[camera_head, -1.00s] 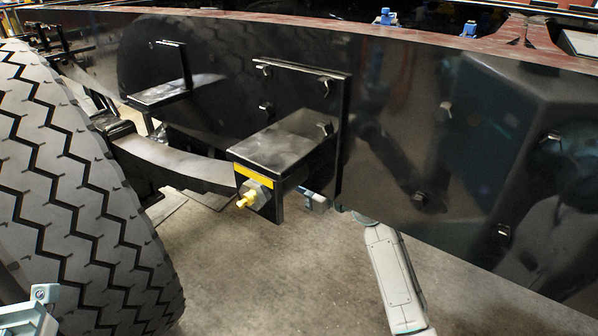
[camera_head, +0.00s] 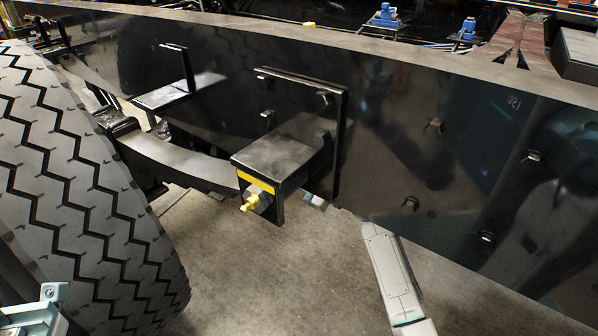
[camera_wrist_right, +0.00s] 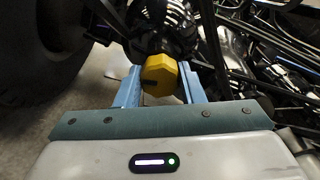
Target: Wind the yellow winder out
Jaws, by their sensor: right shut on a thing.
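The yellow winder (camera_wrist_right: 159,80) is a faceted yellow knob with a dark slot, seen in the right wrist view. It sits between the two blue fingers of my right gripper (camera_wrist_right: 159,72), which is shut on it. In the head view my right arm reaches under the black chassis rail (camera_head: 420,130). The winder cannot be made out in the head view.
A yellow fitting (camera_head: 252,199) sticks out of the bracket's front face, below a yellow strip. A large tyre (camera_head: 80,190) fills the left side. In the right wrist view, dark rods and hoses crowd around the winder. Open floor (camera_head: 270,285) lies below the rail.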

